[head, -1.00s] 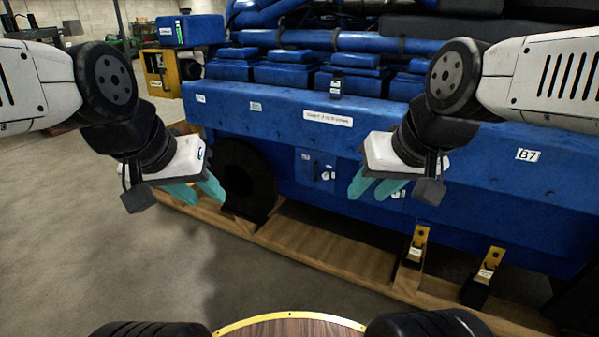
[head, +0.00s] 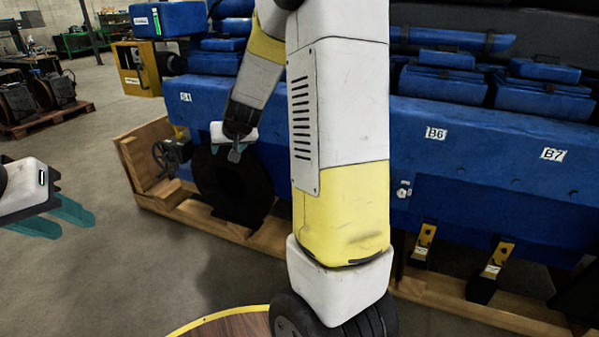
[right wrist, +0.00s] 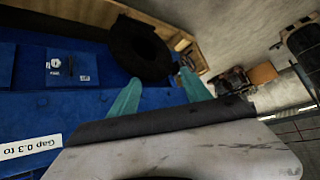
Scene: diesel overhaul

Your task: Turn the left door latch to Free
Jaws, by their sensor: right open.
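The left door latch (right wrist: 56,63) is a small pale fitting on a blue door panel in the right wrist view, with a small white label (right wrist: 84,78) beside it. Which way it is turned is too small to tell. In the head view my right arm hides it; another pale latch (head: 404,189) shows right of the arm. My right gripper (head: 235,155) is open and empty in front of the dark wheel; its teal fingers (right wrist: 158,88) point toward the wheel, apart from the latch. My left gripper (head: 75,226) is open and empty at the left edge.
The blue engine (head: 480,150) stands on a wooden skid (head: 440,293). A dark round wheel (head: 262,190) and a valve handwheel (head: 165,158) are at its left end. Yellow brackets (head: 424,236) stick out at right.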

